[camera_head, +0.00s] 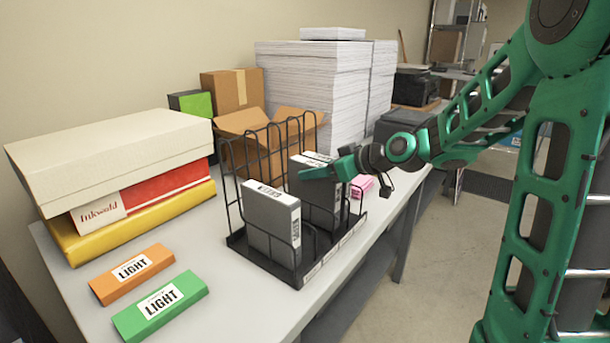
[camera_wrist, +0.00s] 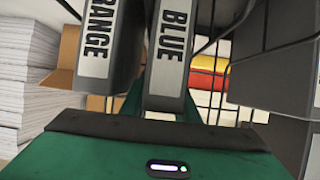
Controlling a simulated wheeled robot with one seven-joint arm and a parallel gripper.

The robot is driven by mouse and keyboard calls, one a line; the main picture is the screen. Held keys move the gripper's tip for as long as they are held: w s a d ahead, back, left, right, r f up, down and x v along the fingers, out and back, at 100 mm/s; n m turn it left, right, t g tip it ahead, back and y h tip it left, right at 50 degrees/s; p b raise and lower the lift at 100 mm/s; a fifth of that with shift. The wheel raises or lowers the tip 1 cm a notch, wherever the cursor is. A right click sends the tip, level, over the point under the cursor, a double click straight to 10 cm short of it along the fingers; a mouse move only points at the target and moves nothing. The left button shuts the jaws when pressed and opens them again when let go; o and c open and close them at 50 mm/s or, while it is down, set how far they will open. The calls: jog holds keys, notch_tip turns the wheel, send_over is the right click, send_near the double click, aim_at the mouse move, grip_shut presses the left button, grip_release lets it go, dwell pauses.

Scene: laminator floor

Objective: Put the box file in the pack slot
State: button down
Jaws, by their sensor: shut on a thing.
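A black wire rack (camera_head: 240,240) stands on the table with dark grey box files in it. One box file (camera_head: 272,222) stands upright at the near left end; its dark side (camera_wrist: 275,75) also shows at the right of the wrist view. My gripper (camera_head: 328,172) reaches in from the right at the rack's far part. In the wrist view my gripper (camera_wrist: 165,112) is shut on the box file labelled BLUE (camera_wrist: 168,55). A box file labelled ORANGE (camera_wrist: 100,45) stands close beside it on the left. The fingertips are mostly hidden, and I cannot tell whether the held file's base touches the rack.
Orange (camera_head: 132,272) and green (camera_head: 160,305) LIGHT boxes lie at the table's near left. Stacked flat boxes (camera_head: 110,155) stand behind them. An open carton (camera_head: 265,140) and tall paper stacks (camera_head: 320,90) stand behind the rack. There is a gap between the near file and the held one.

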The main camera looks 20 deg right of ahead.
jog(key=shift+s+a+f, duration=0.1)
jog(key=shift+a+f, duration=0.1)
jog(key=shift+a, duration=0.25)
jog(key=shift+s+a+f, duration=0.1)
jog(key=shift+a+f, duration=0.1)
jog(key=shift+a, duration=0.25)
jog(key=c, duration=1.4)
grip_release()
jog(key=shift+o, duration=0.2)
jog(key=shift+w+d+r, duration=0.1)
jog(key=v, duration=1.2)
